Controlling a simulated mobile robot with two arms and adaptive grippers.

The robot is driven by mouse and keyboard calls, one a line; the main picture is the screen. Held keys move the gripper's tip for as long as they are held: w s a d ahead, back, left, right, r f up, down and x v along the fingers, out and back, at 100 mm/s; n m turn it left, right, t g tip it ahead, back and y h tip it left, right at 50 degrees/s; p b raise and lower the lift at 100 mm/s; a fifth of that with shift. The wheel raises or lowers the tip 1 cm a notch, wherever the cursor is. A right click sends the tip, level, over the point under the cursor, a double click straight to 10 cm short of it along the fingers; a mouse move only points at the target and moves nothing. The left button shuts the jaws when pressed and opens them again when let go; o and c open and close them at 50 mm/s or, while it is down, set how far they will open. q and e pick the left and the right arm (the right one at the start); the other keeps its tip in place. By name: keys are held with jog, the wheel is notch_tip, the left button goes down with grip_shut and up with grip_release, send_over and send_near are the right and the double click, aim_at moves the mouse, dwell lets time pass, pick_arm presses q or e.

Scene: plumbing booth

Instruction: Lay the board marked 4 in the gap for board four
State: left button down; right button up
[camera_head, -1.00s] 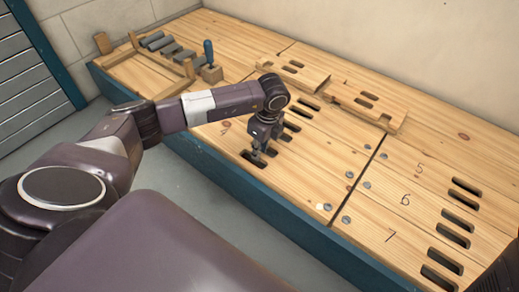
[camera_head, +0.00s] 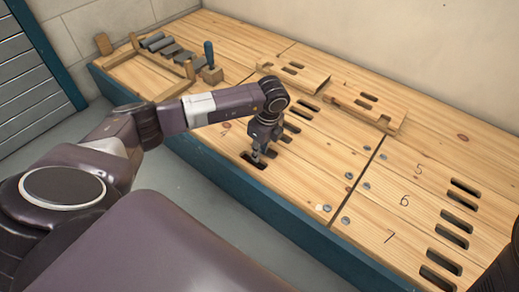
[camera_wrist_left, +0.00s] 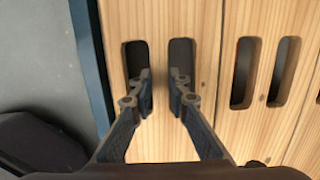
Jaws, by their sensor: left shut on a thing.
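My left gripper (camera_head: 260,157) is at the front row of the left section of boards, fingers pointing down. In the left wrist view its fingers (camera_wrist_left: 162,85) reach into the two slots of the front board (camera_wrist_left: 190,130) and close on the strip of wood between them. This board (camera_head: 290,172) lies level with its neighbours beside the blue front edge. The mark (camera_head: 225,133) at its left is too small to read for certain. I cannot make out a board marked 4 or an empty gap. My right gripper is not in view.
Two raised slotted wooden pieces (camera_head: 294,73) (camera_head: 365,108) lie at the back. Boards 5, 6 and 7 (camera_head: 405,200) lie at the right. A wooden frame with grey blocks (camera_head: 165,47) and a blue-handled tool (camera_head: 209,55) stand at the far left. Grey floor lies in front.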

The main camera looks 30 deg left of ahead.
pick_arm(q)
jog(key=c, duration=1.9)
grip_release()
jog(key=shift+r, duration=0.1)
jog(key=shift+o, duration=0.7)
